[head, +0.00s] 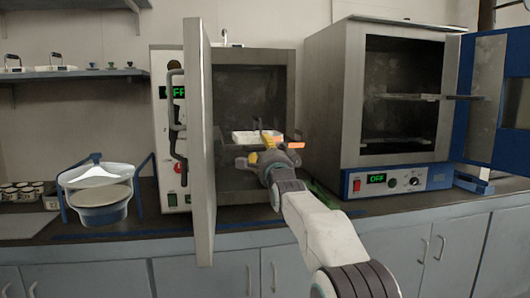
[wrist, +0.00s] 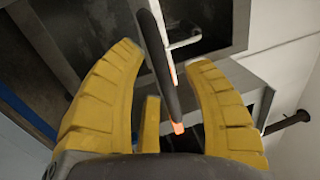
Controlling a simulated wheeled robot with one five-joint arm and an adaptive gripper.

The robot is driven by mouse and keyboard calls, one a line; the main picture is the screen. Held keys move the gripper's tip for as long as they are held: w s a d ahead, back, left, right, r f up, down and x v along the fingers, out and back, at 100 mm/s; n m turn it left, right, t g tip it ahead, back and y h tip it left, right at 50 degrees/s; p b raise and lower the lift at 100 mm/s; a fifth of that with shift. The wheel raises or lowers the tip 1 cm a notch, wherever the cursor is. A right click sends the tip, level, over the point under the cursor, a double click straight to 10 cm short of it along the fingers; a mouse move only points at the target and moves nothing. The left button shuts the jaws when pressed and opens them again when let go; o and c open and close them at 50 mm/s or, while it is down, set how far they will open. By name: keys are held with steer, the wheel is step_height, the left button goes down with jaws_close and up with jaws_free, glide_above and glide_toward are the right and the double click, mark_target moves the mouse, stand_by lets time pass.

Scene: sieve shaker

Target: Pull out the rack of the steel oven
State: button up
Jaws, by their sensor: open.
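The steel oven (head: 255,92) stands left of centre, its door (head: 200,130) swung open towards me. A pale, shallow tray-like piece (head: 243,137) shows low in its opening; I cannot tell whether it is the rack itself or lies on it. My gripper (head: 265,142) is in front of the opening, partly covering that area. In the wrist view my yellow fingers (wrist: 163,60) are open. A dark bar (wrist: 158,55) with an orange end lies between them, with a pale wire (wrist: 184,42) beside it. Whether the fingers touch the bar is unclear.
A blue-framed oven (head: 395,100) stands open at the right, with racks inside and its blue door (head: 502,95) swung right. The open steel door stands just left of my gripper.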

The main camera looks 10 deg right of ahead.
steer(key=shift+s, duration=0.1)
steer(key=s+f, duration=0.2)
steer(key=s, duration=0.9)
steer(key=shift+s+f, duration=0.2)
steer(key=shift+s, duration=0.05)
stand_by(0.4)
steer(key=shift+s+r, duration=0.1)
steer(key=s+f+n+g+p, duration=0.1)
steer(key=s+n+g+p, duration=0.7)
steer(key=s+p, duration=0.6)
steer(key=s+f+n+g+p, duration=0.2)
steer(key=s+n+g+p, duration=0.6)
steer(key=s, duration=1.8)
steer(key=n+p, duration=0.2)
steer(key=p, duration=0.3)
steer(key=shift+f+g+p, duration=0.2)
steer(key=shift+g+p, duration=0.2)
